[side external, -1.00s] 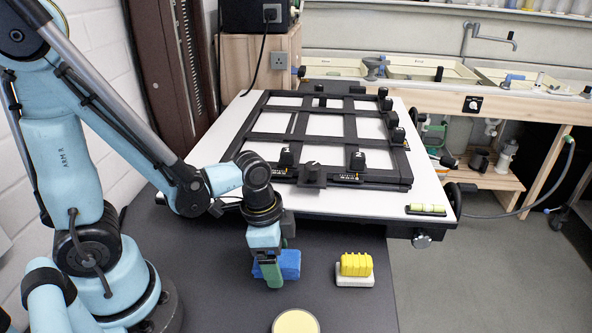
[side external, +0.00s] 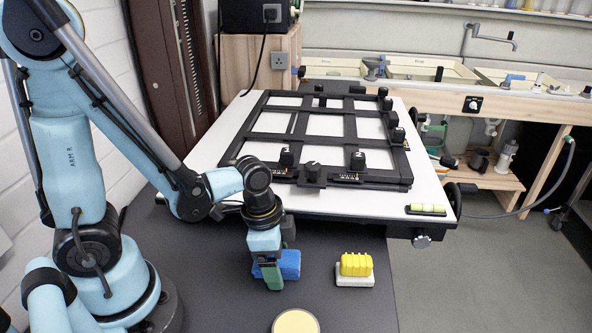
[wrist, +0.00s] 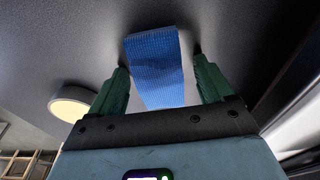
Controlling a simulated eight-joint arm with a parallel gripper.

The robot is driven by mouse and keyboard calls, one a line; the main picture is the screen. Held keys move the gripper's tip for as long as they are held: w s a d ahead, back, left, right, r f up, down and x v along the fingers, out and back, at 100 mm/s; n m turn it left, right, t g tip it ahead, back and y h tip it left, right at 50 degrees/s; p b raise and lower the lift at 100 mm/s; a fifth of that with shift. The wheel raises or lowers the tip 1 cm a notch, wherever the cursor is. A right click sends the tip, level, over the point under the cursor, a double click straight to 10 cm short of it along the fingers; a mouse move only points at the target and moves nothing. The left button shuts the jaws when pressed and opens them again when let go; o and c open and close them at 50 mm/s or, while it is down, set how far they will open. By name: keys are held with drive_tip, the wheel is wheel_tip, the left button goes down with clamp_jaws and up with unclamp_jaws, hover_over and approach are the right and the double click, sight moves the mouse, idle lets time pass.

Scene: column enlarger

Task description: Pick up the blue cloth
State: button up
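The blue cloth (side external: 290,264) is a small folded block lying on the dark table, partly hidden behind my gripper in the side view. In the wrist view the cloth (wrist: 156,68) shows its woven face between my two green fingers. My gripper (wrist: 161,75) is open, with a finger on each side of the cloth. A gap shows at the right finger; the left finger is close to the cloth's edge, and I cannot tell if it touches. In the side view my gripper (side external: 270,275) points down at the cloth.
A yellow ribbed block on a white base (side external: 355,270) stands right of the cloth. A round cream-topped disc (side external: 296,322) lies nearer the camera. The white baseboard (side external: 225,165) with a black frame easel (side external: 350,187) is behind. Dark table is clear between these.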

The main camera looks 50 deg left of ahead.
sight(279, 262)
drive_tip(key=c, duration=0.9)
drive_tip(key=shift+o, duration=0.2)
drive_tip(key=shift+r, duration=0.1)
drive_tip(key=shift+r, duration=0.55)
drive_tip(key=r, duration=0.3)
drive_tip(key=shift+s+d+r, duration=0.35)
drive_tip(key=shift+d+r, duration=0.05)
drive_tip(key=s+d+r, duration=0.6)
drive_tip(key=s+d, duration=0.1)
drive_tip(key=d, duration=0.1)
drive_tip(key=shift+r, duration=0.2)
